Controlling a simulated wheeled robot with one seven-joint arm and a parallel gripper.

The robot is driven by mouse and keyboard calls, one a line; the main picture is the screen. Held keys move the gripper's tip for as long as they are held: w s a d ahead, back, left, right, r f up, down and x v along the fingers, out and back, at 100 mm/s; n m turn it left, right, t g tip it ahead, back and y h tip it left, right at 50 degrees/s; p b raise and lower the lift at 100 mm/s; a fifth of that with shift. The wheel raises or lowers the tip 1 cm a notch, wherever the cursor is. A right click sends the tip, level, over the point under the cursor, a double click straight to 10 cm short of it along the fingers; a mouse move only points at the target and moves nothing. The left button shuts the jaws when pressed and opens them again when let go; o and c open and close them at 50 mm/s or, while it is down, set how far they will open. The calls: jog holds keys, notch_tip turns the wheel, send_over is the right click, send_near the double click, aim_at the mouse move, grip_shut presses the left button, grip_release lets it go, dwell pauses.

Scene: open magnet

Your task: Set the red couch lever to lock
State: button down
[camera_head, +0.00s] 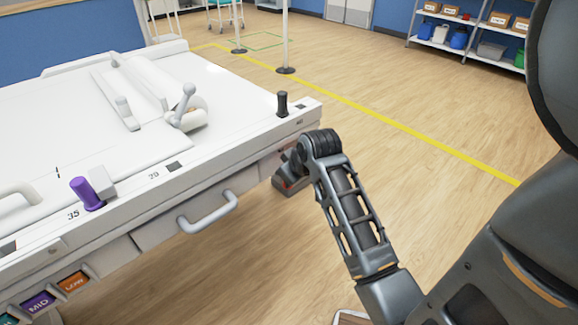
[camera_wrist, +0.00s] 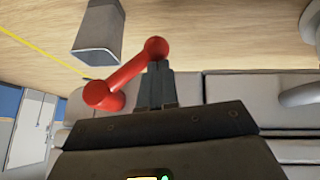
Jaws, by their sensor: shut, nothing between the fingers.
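The red lever (camera_wrist: 128,72) shows in the wrist view as a bar with a rounded knob at each end, slanting from lower left to upper right. My gripper (camera_wrist: 158,68) is shut and empty, its fingertips right at the lever's upper-right knob; I cannot tell whether they touch. No lock marking is readable there. In the head view my arm reaches down to the near right end of the white couch (camera_head: 225,128), and my fingers are hidden there. A dark block with a little red (camera_head: 290,187) shows beside my wrist, too covered to make out.
A grey square post (camera_wrist: 97,35) stands close to the lever in the wrist view. Shelves (camera_head: 470,35) stand far back; the floor to the right is clear.

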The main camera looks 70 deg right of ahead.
notch_tip(320, 180, down, 2)
jog(key=shift+d+n+g+h, duration=0.1)
jog(key=shift+n+g+h, duration=0.5)
jog(key=shift+h, duration=0.5)
jog(key=shift+s+d+f+n+g+h+b, duration=0.15)
jog(key=shift+d+f+g+h+b, duration=0.1)
jog(key=shift+f+h, duration=0.25)
jog(key=shift+s+d+f+n+g+h+b, duration=0.15)
jog(key=shift+f+g+h+b, duration=0.15)
jog(key=shift+h, duration=0.3)
jog(key=shift+s+d+f+n+g+h+b, duration=0.3)
jog(key=shift+d+f+h, duration=0.15)
jog(key=shift+h, duration=0.15)
jog(key=shift+s+d+f+n+g+h+b, duration=0.25)
jog(key=shift+d+f+h, duration=0.2)
jog(key=shift+h, duration=0.15)
jog(key=shift+s+d, duration=0.1)
